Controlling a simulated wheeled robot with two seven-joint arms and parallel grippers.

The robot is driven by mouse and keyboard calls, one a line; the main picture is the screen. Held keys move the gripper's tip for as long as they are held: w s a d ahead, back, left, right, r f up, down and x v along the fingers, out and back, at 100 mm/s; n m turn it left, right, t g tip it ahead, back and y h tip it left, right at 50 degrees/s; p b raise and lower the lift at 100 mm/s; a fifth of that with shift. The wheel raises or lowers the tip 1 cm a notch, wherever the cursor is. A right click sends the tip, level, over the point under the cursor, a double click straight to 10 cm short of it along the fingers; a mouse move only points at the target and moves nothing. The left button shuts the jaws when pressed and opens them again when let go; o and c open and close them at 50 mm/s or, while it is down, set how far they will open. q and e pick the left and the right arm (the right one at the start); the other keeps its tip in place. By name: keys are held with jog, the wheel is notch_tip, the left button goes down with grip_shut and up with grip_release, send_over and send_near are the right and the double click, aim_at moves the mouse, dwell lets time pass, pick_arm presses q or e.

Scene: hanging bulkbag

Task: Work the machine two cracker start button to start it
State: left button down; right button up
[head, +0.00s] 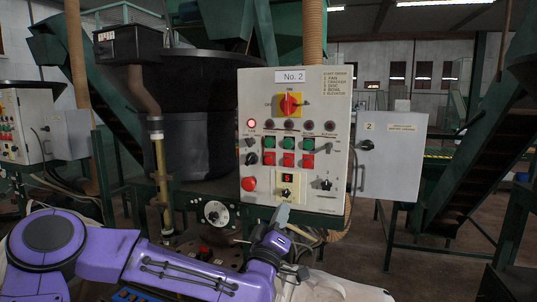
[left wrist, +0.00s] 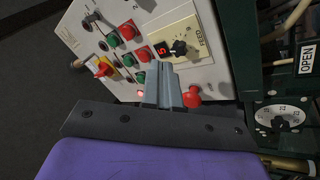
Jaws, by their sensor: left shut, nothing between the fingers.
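The machine two control panel (head: 258,90) is a pale box marked "No. 2". It carries a row of green buttons (head: 288,143) above red buttons (head: 288,160). The small labels are unreadable, so I cannot tell which green button is the cracker start. My left gripper (head: 283,213) is shut and empty, pointing up near the panel's lower edge, below the buttons. In the left wrist view its closed fingertips (left wrist: 165,68) lie in front of the panel, near the display and the black knob (left wrist: 178,47). Contact is not clear. My right gripper is out of view.
A red-on-yellow main switch (head: 290,104) and a lit red lamp (head: 251,123) sit above the buttons. A red mushroom button (head: 249,184) and a display reading 5 (head: 287,178) sit below. A grey box (head: 394,155) stands to the right, a dark hopper (head: 190,140) to the left.

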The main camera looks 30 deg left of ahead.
aim_at(269, 143)
pick_arm(q)
jog(key=s+a+r+n+y, duration=0.2)
jog(key=a+r+y, duration=0.1)
jog(key=r, duration=0.4)
jog(key=s+a+r+n+t+y, duration=0.1)
jog(key=s+a+r+n+y, duration=0.1)
jog(key=r, duration=0.5)
jog(key=shift+s+a+r+n+t+y, duration=0.35)
jog(key=shift+n+y, duration=0.35)
jog(key=shift+y, duration=0.3)
jog(key=shift+w+f, duration=0.1)
jog(key=shift+w, duration=0.1)
jog(key=shift+w+a+f+p, duration=0.1)
jog(key=shift+w+a+p, duration=0.35)
jog(key=shift+w, duration=0.95)
jog(key=shift+w+a+r+p, duration=0.1)
jog(key=shift+w+a+p, duration=0.15)
jog(key=shift+w+p, duration=0.8)
jog(key=shift+w+a+f+p, duration=0.15)
jog(key=shift+w+a, duration=0.2)
jog(key=shift+w, duration=1.45)
